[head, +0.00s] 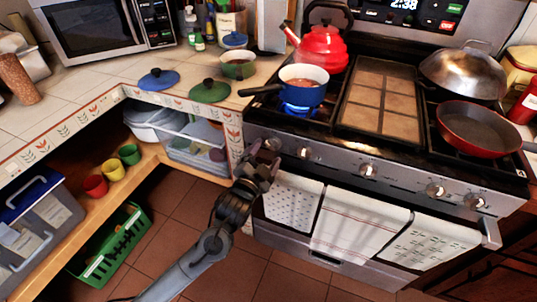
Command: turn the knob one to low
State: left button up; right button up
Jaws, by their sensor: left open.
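The stove front (335,163) carries a row of several silver knobs. The leftmost knob (273,143) is right at my left gripper (262,157), which partly covers it. My left arm rises from the bottom of the head view, and the gripper is open with its fingers up against the panel's left end. I cannot tell whether the fingers touch the knob, nor read its setting. The second knob (304,153) is just to the right and uncovered. A blue flame (298,107) burns under the blue pot (303,91) on the front left burner. My right gripper is not in view.
A red kettle (322,50) and a red pan (478,130) stand on the stove. The pot's dark handle (260,90) sticks out left, above my gripper. Towels (358,228) hang on the oven rail below. A tiled counter (100,100) adjoins on the left.

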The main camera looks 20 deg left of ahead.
aim_at(272, 145)
pick_arm(q)
jog(key=shift+w, duration=1.15)
jog(key=c, duration=1)
jog(key=shift+r+n+p, duration=0.15)
jog(key=shift+n+p, duration=0.25)
jog(key=shift+p, duration=0.2)
jog(key=shift+c, duration=0.2)
jog(key=n+p, duration=0.9)
jog(key=p, duration=0.2)
jog(key=shift+d, duration=0.2)
jog(key=n+p, duration=0.3)
jog(key=n, duration=0.1)
jog(key=shift+n, duration=0.4)
jog(key=shift+n+p, duration=1.1)
jog(key=shift+n, duration=0.5)
jog(key=shift+f, duration=0.2)
